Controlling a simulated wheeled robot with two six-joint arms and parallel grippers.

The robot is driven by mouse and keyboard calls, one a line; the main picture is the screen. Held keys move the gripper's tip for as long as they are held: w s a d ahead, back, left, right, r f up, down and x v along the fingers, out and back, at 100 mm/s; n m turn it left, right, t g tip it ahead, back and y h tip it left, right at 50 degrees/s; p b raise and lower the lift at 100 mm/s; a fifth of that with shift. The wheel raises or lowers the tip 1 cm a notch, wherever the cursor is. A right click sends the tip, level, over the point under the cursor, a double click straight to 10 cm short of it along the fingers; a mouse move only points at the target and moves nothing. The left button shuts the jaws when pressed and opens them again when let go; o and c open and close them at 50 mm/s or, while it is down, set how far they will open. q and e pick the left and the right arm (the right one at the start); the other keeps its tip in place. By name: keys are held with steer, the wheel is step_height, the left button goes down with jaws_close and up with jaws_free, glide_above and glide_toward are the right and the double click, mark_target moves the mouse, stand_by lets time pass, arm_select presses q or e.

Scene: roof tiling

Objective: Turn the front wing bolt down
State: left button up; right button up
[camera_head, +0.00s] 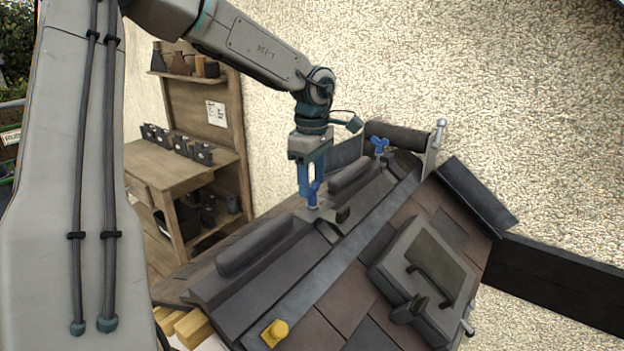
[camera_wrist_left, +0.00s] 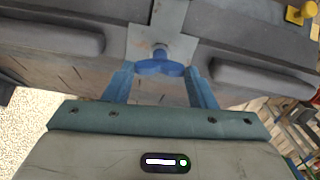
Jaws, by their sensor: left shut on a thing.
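The front wing bolt (camera_head: 314,194) is blue and stands upright on a small grey metal plate on the roof ridge. It also shows in the left wrist view (camera_wrist_left: 160,65), its wings lying between my fingers. My left gripper (camera_head: 312,187) points straight down and is shut on this bolt, with a blue finger on each side of its wings. A second blue wing bolt (camera_head: 379,146) stands further back on the ridge, apart from the gripper. My right gripper is not in view.
Dark rounded ridge pieces (camera_head: 254,246) lie on both sides of the held bolt. A yellow knob (camera_head: 275,332) sits at the near end of the grey strip. A hatch with a handle (camera_head: 433,270) lies on the tiles. A wooden workbench (camera_head: 180,165) stands at the left.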

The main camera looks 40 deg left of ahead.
arm_select(q)
steer(key=m, duration=0.2)
steer(key=shift+w+a+r+m, duration=0.15)
steer(key=shift+r+m, duration=0.1)
steer(key=shift+m, duration=1.65)
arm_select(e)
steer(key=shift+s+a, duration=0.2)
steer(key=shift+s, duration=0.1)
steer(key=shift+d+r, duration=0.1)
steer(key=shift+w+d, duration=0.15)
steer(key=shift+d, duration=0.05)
arm_select(q)
steer(key=o, duration=0.8)
steer(key=shift+o, duration=0.9)
steer(key=shift+f, duration=0.1)
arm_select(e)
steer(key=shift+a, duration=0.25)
